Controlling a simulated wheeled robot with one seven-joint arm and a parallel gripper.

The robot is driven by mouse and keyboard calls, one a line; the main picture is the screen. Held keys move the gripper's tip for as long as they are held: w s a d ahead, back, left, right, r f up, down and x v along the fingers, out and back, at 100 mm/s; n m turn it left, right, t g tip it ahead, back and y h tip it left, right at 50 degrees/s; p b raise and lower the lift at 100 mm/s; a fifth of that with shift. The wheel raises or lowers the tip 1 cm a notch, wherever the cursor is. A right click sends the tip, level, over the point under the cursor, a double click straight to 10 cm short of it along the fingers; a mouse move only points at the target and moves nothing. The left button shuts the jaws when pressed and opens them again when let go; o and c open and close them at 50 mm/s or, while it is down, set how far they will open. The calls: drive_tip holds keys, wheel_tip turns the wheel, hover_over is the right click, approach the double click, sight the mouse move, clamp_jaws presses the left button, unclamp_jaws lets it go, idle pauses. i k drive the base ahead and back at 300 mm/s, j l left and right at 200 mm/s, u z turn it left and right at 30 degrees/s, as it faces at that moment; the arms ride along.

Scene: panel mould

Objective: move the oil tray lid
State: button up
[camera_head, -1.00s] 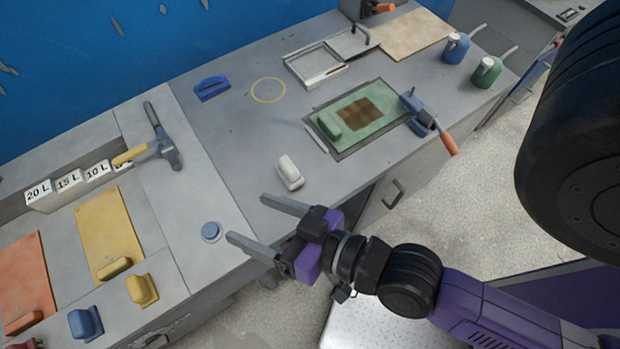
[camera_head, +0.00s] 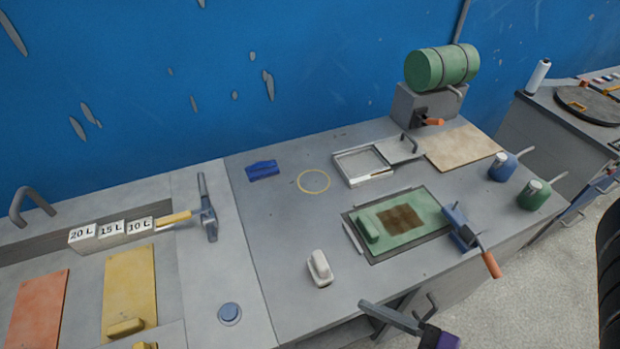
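The oil tray (camera_head: 345,166) is a shallow grey rectangular pan at the back of the bench. Its flat grey lid (camera_head: 393,153), with a dark arched handle (camera_head: 409,143), lies at the tray's right end and leaves most of the pan uncovered. A pale strip lies across the pan's front side. My gripper (camera_head: 390,318) is at the bottom edge of the head view, in front of the bench and well away from the lid.
A yellow ring (camera_head: 314,181) marks bare bench left of the tray. A blue handled block (camera_head: 262,170), a white handled block (camera_head: 320,268), a green panel in a frame (camera_head: 420,235) and a blue clamp (camera_head: 458,226) stand around. A tan board (camera_head: 462,147) lies right of the lid.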

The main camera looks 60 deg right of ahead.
sight(404, 147)
drive_tip(key=k, duration=0.45)
drive_tip(key=z, duration=1.3)
